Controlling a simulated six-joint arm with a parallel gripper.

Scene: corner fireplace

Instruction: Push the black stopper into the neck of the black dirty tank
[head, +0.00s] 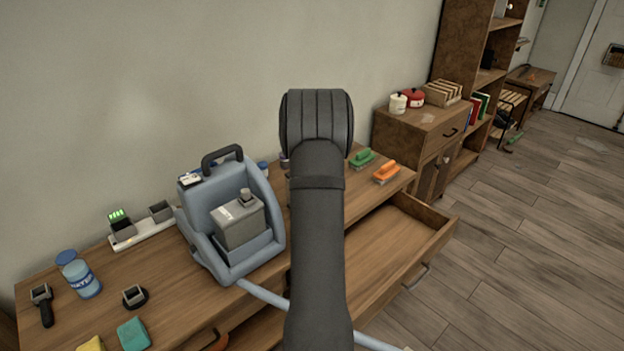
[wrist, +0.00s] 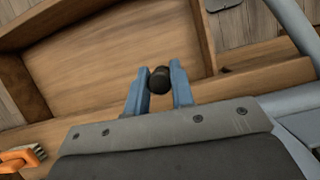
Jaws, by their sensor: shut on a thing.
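My gripper (wrist: 157,77) shows in the wrist view with two blue fingers shut on the black stopper (wrist: 160,81), a small dark round piece. It is held in the air, with the open drawer behind it in that view. In the head view my dark arm hides the gripper and stopper. I cannot make out a black tank with an open neck in either view. A grey tank (head: 238,224) with a small capped neck sits upright in the blue-grey machine (head: 192,235), left of my arm; I cannot tell whether it is the dirty tank.
The wooden bench (head: 185,300) has an open, empty drawer (head: 390,255). A green brush (head: 362,157) and an orange brush (head: 386,172) lie right of my arm. A hose (head: 262,293) runs along the bench front. A water jar (head: 82,277) and sponges stand left.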

